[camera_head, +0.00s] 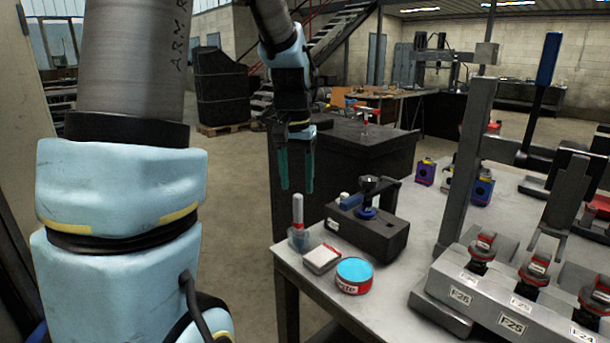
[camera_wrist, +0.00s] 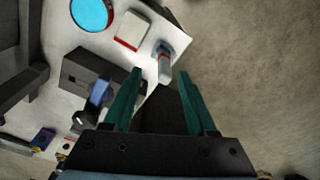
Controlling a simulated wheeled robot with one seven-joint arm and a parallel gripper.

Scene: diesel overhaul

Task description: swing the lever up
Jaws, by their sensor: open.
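A black lever with a blue grip (camera_head: 548,60) rises steeply at the right of the head view, from a dark metal frame on the workbench. Its lower end is partly hidden among the frame parts. My gripper (camera_head: 296,186) hangs pointing down, left of the bench and well apart from this lever. Its two green fingers are open with nothing between them. In the wrist view my gripper (camera_wrist: 160,72) is above the bench edge, and I cannot make out the blue-grip lever there.
The workbench (camera_head: 412,195) carries a dark block fixture (camera_head: 385,238) with a black knob, a round tin (camera_head: 354,276), a small box (camera_head: 321,258) and a cup holding a marker (camera_head: 298,225). A grey rack (camera_head: 490,310) with labelled slots and an upright post (camera_head: 467,150) stand near the lever. Open floor lies left.

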